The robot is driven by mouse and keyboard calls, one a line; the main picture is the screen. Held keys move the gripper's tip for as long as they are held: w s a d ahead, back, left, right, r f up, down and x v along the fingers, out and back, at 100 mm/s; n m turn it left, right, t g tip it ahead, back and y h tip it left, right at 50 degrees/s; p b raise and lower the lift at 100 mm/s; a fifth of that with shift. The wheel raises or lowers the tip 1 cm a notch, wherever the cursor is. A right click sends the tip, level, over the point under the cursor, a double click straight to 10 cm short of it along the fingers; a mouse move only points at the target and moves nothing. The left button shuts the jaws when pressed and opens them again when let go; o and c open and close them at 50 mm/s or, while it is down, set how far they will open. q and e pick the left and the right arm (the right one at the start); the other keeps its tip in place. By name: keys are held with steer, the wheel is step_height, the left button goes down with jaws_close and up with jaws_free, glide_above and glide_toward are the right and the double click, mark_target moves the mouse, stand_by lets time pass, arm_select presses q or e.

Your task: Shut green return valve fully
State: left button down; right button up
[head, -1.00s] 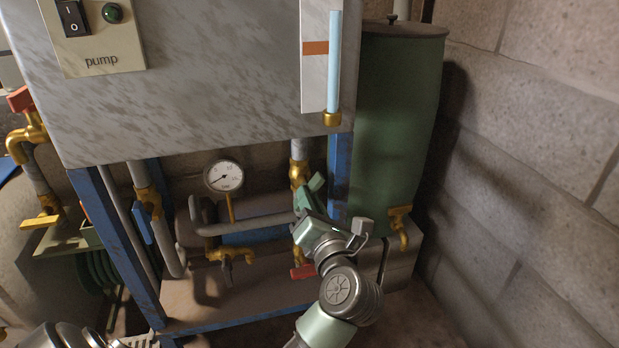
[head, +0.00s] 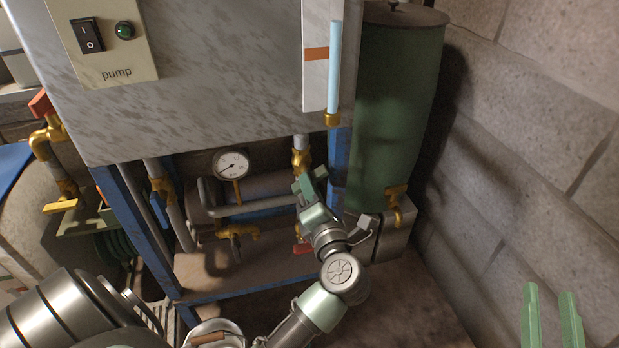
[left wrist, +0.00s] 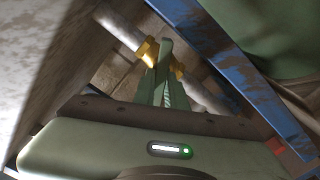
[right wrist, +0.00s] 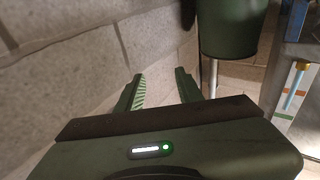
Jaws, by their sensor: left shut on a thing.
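The return valve shows as a brass body (head: 301,161) on a vertical pipe under the grey panel. Its brass also shows in the left wrist view (left wrist: 148,51), behind the fingers. My left gripper (head: 310,184) is at this valve with its fingers closed together; in the left wrist view the fingertips (left wrist: 165,72) cross the pipe at the brass. The green handle is hidden by or blends with my green fingers, so its angle cannot be told. My right gripper (head: 550,312) is open and empty at the lower right, well away from the valve; its spread fingers show in the right wrist view (right wrist: 160,90).
A blue frame post (head: 339,165) and a green barrel (head: 395,110) with a brass tap (head: 397,204) stand right of the valve. A red-handled tap (head: 302,249) sits below it. A gauge (head: 230,164) and a blue-handled valve (head: 160,190) are to the left.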

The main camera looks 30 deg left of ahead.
steer(key=s+d+f+g+h+p, duration=0.2)
steer(key=s+d+f+g, duration=0.1)
steer(key=s+f+g, duration=0.4)
steer(key=s+d+f+g+h+p, duration=0.2)
steer(key=s+f+g, duration=0.15)
steer(key=f, duration=0.65)
steer(key=s+d+g+p, duration=0.2)
steer(key=s+g+p, duration=0.1)
steer(key=s+g, duration=0.3)
arm_select(q)
steer(key=shift+m+p, duration=2.45)
steer(key=shift+m, duration=0.85)
arm_select(e)
steer(key=s+x, duration=0.1)
steer(key=x, duration=0.7)
steer(key=s+d+f+x, duration=0.1)
steer(key=s+x, duration=0.1)
steer(key=x, duration=0.6)
steer(key=shift+s+f+m+h, duration=0.2)
steer(key=shift+s+m+h, duration=0.1)
steer(key=shift+s, duration=0.25)
